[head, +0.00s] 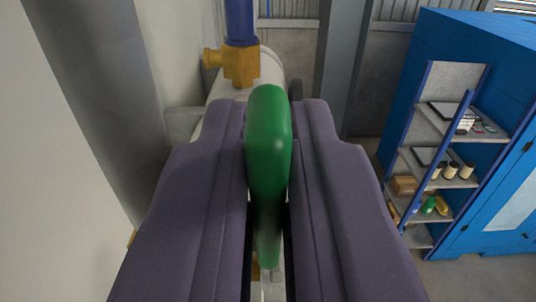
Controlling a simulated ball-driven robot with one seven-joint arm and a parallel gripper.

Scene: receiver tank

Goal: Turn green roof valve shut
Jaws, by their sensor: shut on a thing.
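The green valve handle (268,135) stands in the middle of the head view, its rounded end toward the top. My gripper (268,150) is shut on it, one broad dark purple-grey finger on each side. The handle's lower part runs down between the fingers. The valve body under the handle is mostly hidden by the gripper. Only a bit of brass colour and pale metal shows low between the fingers.
A brass fitting (240,65) with a blue pipe (240,20) stands just beyond, above a pale rounded tank or pipe (272,72). A pale wall and a grey column (110,90) are close on the left. A blue cabinet (470,50) with stocked shelves stands at right.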

